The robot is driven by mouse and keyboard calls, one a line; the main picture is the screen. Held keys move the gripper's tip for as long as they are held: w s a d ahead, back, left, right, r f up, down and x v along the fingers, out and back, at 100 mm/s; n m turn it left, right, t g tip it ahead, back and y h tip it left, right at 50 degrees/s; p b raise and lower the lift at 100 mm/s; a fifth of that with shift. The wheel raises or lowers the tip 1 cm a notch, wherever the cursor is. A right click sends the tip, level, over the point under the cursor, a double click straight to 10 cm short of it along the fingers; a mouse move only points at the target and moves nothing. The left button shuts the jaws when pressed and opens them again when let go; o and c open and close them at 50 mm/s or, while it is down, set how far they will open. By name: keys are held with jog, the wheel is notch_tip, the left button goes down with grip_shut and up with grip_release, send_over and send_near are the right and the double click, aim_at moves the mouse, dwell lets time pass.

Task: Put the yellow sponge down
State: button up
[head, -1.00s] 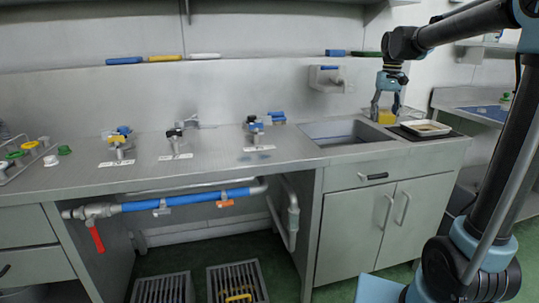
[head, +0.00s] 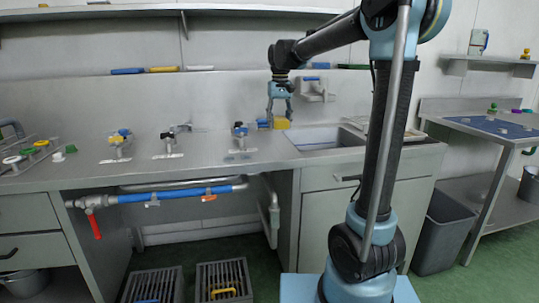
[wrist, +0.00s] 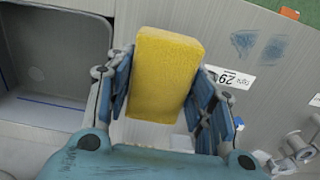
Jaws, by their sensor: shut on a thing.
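The yellow sponge (head: 281,124) is held in my gripper (head: 279,112), over the steel counter (head: 215,148) between the sink and the taps. In the wrist view the sponge (wrist: 165,72) is a yellow block between the two blue-padded fingers, which are shut on its sides. The counter shows below it, with the sink to the left; the gap between sponge and counter is hard to judge.
The sink basin (head: 325,138) is right of my gripper. A tap (head: 240,136) stands to the left, with blue stains (wrist: 243,42) on the counter near it. A tray (head: 412,136) at the right is partly hidden by my arm.

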aim_at(278, 151)
jog(key=shift+a, duration=0.2)
notch_tip(278, 151, down, 10)
dwell(0.8)
jog(key=shift+d+f, duration=0.1)
jog(key=shift+f, duration=0.15)
jog(key=o, duration=1.1)
jog(key=shift+f, duration=0.15)
